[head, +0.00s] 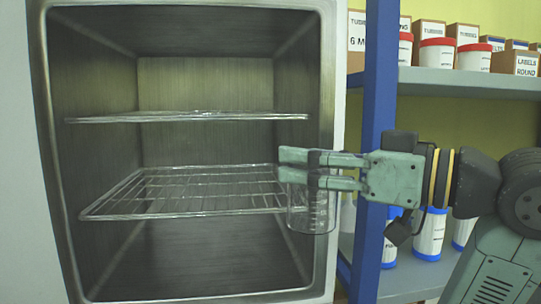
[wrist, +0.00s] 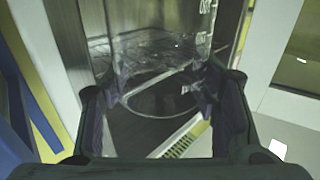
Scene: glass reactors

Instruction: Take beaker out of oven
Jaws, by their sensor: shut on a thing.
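The clear glass beaker (head: 311,212) with white graduation marks is upright in my gripper (head: 285,167), at the right side of the oven opening. My gripper is shut on the beaker's upper part, and its fingers hide some of the glass. In the wrist view the beaker (wrist: 158,60) stands between the two dark fingers (wrist: 155,105). The oven (head: 205,75) is open and has a metal interior. Its lower wire rack (head: 180,192) is empty and lies left of the beaker. I cannot tell exactly how far the beaker is from the rack's edge.
An upper wire rack (head: 190,116) spans the oven and is empty. A blue post (head: 374,120) stands just right of the oven, close to my gripper. Behind it a shelf (head: 460,82) holds boxes and white containers with red lids. Blue-banded containers (head: 430,235) stand lower down.

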